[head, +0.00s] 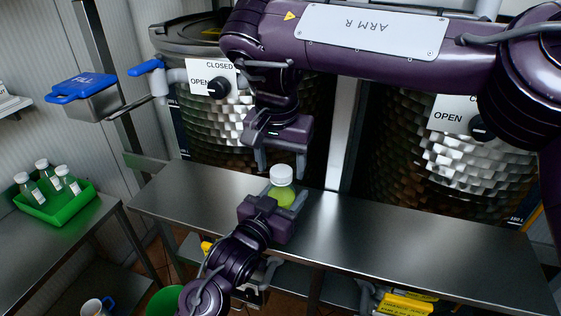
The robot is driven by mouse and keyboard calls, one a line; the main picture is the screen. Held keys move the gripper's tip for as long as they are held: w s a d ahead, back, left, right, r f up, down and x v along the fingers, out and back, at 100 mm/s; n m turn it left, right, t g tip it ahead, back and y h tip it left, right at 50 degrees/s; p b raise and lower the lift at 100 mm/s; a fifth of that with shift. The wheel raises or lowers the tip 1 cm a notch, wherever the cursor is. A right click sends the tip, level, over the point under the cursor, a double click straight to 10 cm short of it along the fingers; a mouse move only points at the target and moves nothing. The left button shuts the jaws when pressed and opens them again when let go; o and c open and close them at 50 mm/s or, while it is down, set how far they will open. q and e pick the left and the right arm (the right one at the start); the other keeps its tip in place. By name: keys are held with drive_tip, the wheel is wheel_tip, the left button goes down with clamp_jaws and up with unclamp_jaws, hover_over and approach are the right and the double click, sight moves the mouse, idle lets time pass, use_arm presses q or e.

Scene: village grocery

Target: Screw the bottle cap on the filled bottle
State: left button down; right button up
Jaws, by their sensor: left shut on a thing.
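The filled bottle (284,196) holds yellow-green liquid and stands upright over the steel counter. My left gripper (281,194) is shut around its body, reaching in from the front. The white bottle cap (281,174) sits on top of the bottle, looking level; I cannot tell how tightly it is on. My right gripper (281,164) points down just above and behind the cap. Its fingers are apart with nothing between them. My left gripper partly hides the lower bottle, so I cannot tell whether its base touches the counter.
The steel counter (400,240) is clear to the right. Two hammered metal tanks with valve signs stand behind it. A green tray (58,208) with several white-capped bottles sits on the left table.

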drive_tip(key=shift+r, duration=2.3)
drive_tip(key=shift+c, duration=0.2)
